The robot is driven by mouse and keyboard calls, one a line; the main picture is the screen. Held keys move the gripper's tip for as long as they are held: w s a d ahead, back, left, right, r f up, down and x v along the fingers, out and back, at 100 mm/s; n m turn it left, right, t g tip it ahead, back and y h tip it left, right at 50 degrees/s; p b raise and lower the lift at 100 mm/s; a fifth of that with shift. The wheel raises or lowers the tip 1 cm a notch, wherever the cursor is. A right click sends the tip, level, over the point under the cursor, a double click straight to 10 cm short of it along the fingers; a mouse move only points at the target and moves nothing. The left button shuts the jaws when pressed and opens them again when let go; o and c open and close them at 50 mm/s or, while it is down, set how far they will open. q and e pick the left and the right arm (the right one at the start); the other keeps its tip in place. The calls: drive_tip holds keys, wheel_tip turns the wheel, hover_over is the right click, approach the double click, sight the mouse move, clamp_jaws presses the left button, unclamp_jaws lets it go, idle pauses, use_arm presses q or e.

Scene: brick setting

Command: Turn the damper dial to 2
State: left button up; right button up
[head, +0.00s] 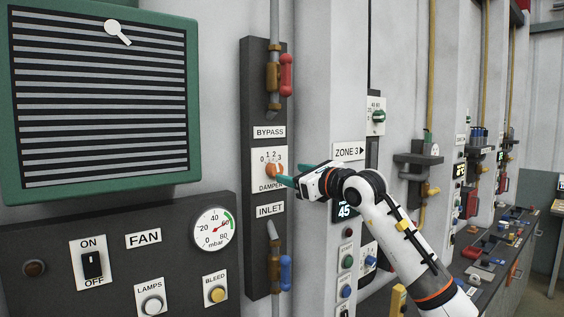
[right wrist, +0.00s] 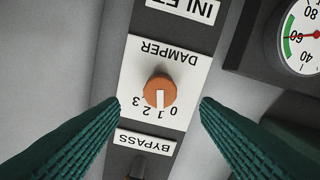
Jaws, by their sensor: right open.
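The damper dial (head: 272,170) is an orange round knob on a white plate marked 0 to 3, on a dark vertical panel. In the right wrist view the dial (right wrist: 160,84) appears upside down. Its white pointer line points at or very near the 1. My right gripper (head: 294,173) is just right of the dial in the head view. In the right wrist view my right gripper's (right wrist: 160,101) green fingers are open, one on each side of the dial, with gaps to it. The fingers hide part of the plate in the head view. My left gripper is out of view.
The BYPASS label (head: 269,132) and a red-handled valve (head: 286,75) are above the dial. The INLET label (head: 270,210) and a blue-handled valve (head: 285,272) are below. A fan panel with a pressure gauge (head: 214,229) stands to the left.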

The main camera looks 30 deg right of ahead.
sight(278, 170)
drive_tip(key=w+p, duration=0.1)
drive_tip(key=w, duration=0.1)
drive_tip(key=w+p, duration=0.1)
drive_tip(key=w, duration=0.1)
drive_tip(key=shift+a+r, duration=0.15)
drive_tip(key=shift+r, duration=0.05)
drive_tip(key=shift+w+a+f, duration=0.1)
drive_tip(key=shift+w+f, duration=0.05)
drive_tip(key=shift+w, duration=0.45)
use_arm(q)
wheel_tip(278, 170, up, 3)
use_arm(e)
drive_tip(key=c, duration=1)
drive_tip(key=shift+f+m+b, duration=0.15)
drive_tip(key=shift+m+b, duration=0.85)
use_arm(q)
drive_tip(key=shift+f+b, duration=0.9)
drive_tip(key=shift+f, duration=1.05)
use_arm(e)
drive_tip(key=shift+m, duration=1.8)
